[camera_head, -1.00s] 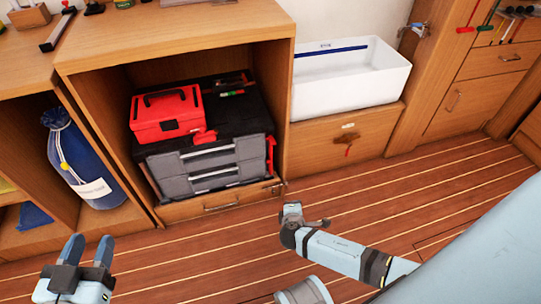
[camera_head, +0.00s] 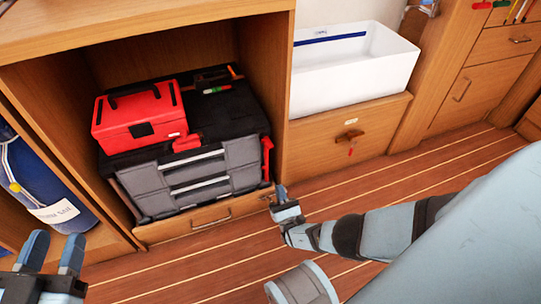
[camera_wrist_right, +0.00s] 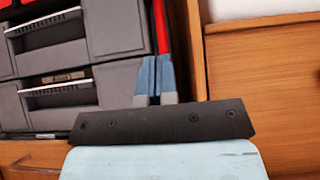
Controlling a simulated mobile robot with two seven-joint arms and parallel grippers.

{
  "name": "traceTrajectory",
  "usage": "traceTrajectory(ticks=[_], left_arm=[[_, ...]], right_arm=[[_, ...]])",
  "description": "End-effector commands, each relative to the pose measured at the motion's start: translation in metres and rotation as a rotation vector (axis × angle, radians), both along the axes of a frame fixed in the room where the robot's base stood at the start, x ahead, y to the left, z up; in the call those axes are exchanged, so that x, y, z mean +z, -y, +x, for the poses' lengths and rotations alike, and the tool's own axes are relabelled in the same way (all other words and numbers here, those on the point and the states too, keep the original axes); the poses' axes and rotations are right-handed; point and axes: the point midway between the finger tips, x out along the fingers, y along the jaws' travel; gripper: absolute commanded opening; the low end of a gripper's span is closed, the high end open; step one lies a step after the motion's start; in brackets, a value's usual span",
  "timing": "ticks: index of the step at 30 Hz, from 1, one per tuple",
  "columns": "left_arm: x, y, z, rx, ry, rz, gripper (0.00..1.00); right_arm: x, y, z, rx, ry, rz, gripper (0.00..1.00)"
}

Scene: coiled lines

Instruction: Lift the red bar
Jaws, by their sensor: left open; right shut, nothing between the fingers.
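A red bar (camera_head: 267,157) stands upright at the right end of the grey and black toolbox (camera_head: 240,165), inside the wooden cabinet. In the right wrist view the red bar (camera_wrist_right: 161,28) shows just beyond my fingertips, and its lower part is hidden by them. My right gripper (camera_head: 281,191) is in front of the cabinet's lower right corner, below the bar. Its fingers (camera_wrist_right: 154,75) are together with nothing between them. I cannot tell whether they touch the bar. My left gripper (camera_head: 53,248) is open and empty at the lower left, away from the toolbox.
A red case (camera_head: 140,115) sits on the toolbox. The cabinet's right side wall (camera_head: 286,95) is close beside the red bar. A white bin (camera_head: 350,75) stands on a drawer unit to the right. A blue bag (camera_head: 40,185) is at the left.

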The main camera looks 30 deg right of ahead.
Motion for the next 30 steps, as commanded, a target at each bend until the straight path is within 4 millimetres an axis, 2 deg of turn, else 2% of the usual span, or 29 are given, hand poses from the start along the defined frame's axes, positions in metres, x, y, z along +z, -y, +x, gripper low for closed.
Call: traceTrajectory(ticks=[11,17,20,30], left_arm=[[0.000,0.000,0.000,0.000,0.001,-0.001,0.43],[0.000,0.000,0.000,0.000,0.000,0.000,0.43],[0.000,0.000,0.000,0.000,0.000,0.000,0.43],[0.000,0.000,0.000,-0.001,-0.001,-0.001,0.43]], right_arm=[[0.000,0.000,0.000,0.002,0.000,-0.004,0.00],[0.008,0.003,0.008,0.002,0.002,-0.001,0.00],[0.016,0.004,0.016,0.004,0.002,-0.001,0.00],[0.069,0.016,0.067,0.001,0.003,-0.002,0.00]])
